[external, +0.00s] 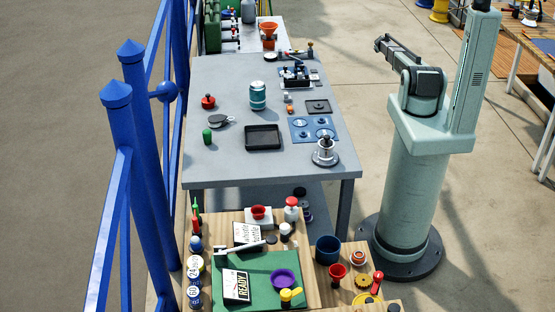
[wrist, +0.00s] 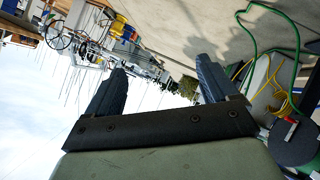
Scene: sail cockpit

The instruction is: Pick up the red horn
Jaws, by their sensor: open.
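A small red object with a knob-like top (external: 208,102) stands at the left of the grey table (external: 225,160). It may be the red horn, but it is too small to tell. Other red pieces are a flared red cup (external: 337,272) and a white can with a red top (external: 291,210) on the near wooden table. My gripper (external: 380,42) is raised at the right, beyond the grey table's right edge and far from these things. In the wrist view my gripper (wrist: 162,66) has its two fingers wide apart with nothing between them. No horn shows clearly there.
On the grey table stand a teal can (external: 258,95), a black tray (external: 264,138), a blue plate with round recesses (external: 314,129) and a silver device (external: 325,152). A blue railing (external: 122,150) runs along the left. The front left of the grey table is bare.

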